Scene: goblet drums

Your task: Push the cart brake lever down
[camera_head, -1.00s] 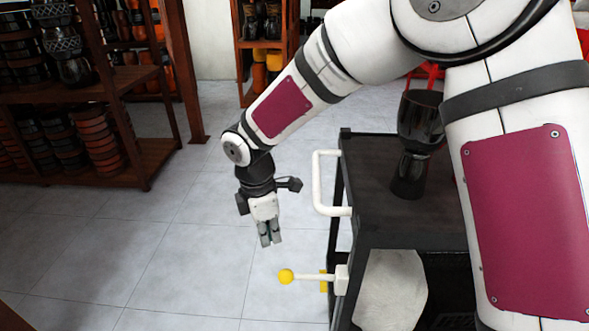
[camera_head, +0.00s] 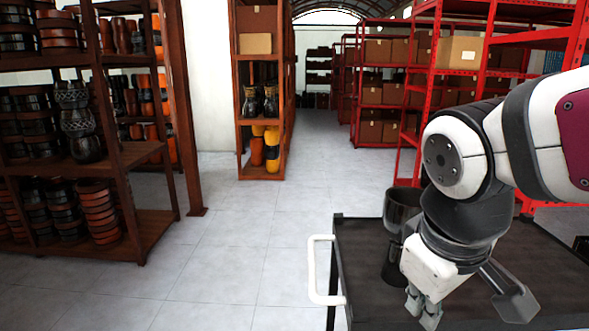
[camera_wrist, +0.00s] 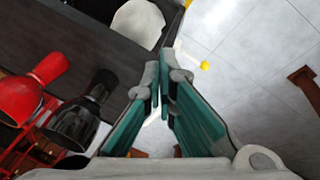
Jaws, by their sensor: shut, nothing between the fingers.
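The cart (camera_head: 352,322) is black with a white handle (camera_head: 312,270) on its left side. The brake lever, a white rod with a yellow ball knob (camera_wrist: 204,66), shows in the wrist view beside the cart's edge. It is out of the head view, so its tilt is hard to judge. My gripper (camera_head: 427,318) hangs over the cart top at lower right, fingers pointing down. In the wrist view its teal-padded fingers (camera_wrist: 162,85) are shut and empty, apart from the lever.
A black goblet drum (camera_head: 398,210) stands on the cart, partly hidden behind my gripper; it shows in the wrist view (camera_wrist: 78,118) beside a red drum (camera_wrist: 28,92). Wooden shelves (camera_head: 130,150) stand left, red racks (camera_head: 430,80) right. The floor (camera_head: 225,265) left of the cart is clear.

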